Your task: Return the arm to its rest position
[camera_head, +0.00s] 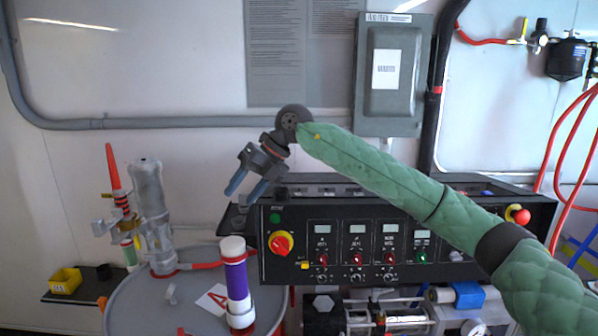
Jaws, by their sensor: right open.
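My right arm, in a green quilted sleeve, reaches in from the lower right in the head view. Its gripper (245,188) is open and empty, with two blue fingers pointing down and left. It hangs in the air in front of the wall, above a drum and beside the left end of a control panel (370,266). A cylinder with white ends and a purple band (238,281) stands upright on the drum's lid, below the gripper and apart from it. My left gripper is not in view.
The drum (135,308) carries a grey pump (153,218) and a card marked A (212,300). A yellow bin (65,281) sits on a shelf at left. A grey electrical box (394,95) is on the wall. Red hoses (560,150) hang at right.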

